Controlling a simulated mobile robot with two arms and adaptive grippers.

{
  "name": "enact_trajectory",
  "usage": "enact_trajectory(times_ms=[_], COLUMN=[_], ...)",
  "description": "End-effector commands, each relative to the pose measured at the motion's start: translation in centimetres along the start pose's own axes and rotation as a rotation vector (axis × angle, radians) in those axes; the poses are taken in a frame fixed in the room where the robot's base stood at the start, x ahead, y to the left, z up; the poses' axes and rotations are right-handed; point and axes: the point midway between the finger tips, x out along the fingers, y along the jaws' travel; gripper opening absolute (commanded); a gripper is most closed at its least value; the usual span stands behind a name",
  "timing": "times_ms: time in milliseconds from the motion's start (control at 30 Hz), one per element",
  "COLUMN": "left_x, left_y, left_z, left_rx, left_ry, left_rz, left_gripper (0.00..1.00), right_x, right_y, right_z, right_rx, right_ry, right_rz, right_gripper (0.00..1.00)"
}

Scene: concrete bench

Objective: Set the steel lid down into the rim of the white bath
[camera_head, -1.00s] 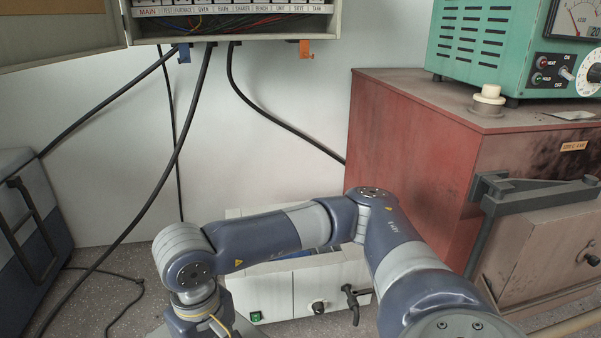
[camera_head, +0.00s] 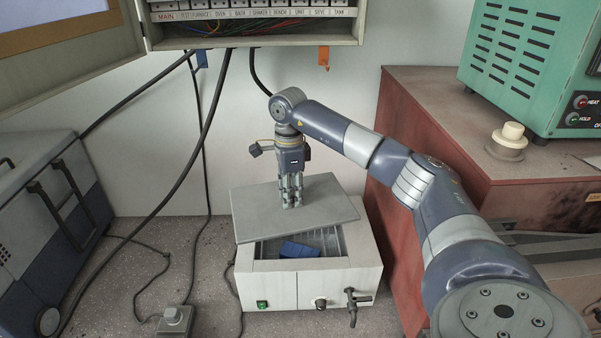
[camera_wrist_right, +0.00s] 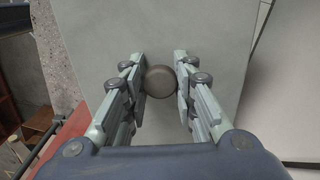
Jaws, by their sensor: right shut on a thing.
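The white bath (camera_head: 330,287) stands on the speckled bench with its front panel, switch and tap facing me. The steel lid (camera_head: 332,200) is a flat grey plate over the back part of the bath, turned a little and slightly tilted in the picture. The front of the opening is uncovered, with a blue object (camera_head: 300,249) inside. My right gripper (camera_head: 292,204) points down at the lid and is shut on its round knob (camera_wrist_right: 160,81). In the wrist view the lid (camera_wrist_right: 190,30) fills the middle. Whether the lid touches the bath rim is unclear. My left gripper is not in view.
A red cabinet (camera_head: 400,120) with a green instrument (camera_head: 520,65) stands close on the right. A blue-grey case (camera_head: 60,215) is at the left. Black cables hang from the panel box (camera_head: 250,30). A small grey switch box (camera_head: 175,320) lies front left.

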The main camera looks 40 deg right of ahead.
Motion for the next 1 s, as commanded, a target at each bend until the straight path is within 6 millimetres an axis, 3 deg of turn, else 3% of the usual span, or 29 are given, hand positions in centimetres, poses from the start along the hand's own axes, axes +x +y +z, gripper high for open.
enact_trajectory(times_ms=[133, 367, 600, 1000], left_x=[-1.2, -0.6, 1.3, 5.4], left_y=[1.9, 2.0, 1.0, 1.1], left_z=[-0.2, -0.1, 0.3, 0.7], left_rx=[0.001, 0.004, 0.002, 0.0], left_ry=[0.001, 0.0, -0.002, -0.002], left_rz=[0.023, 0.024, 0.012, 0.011], left_gripper=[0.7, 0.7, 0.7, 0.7], right_x=[-0.8, 0.0, 2.2, 7.0], right_y=[-1.2, -1.5, -1.5, -1.4], right_z=[-2.4, -3.0, -3.0, -2.9], right_rx=[0.18, 0.23, 0.227, 0.225], right_ry=[-0.002, -0.002, -0.002, -0.002], right_rz=[0.0, -0.001, -0.001, -0.001], right_gripper=[0.0, 0.0, 0.0, 0.0])
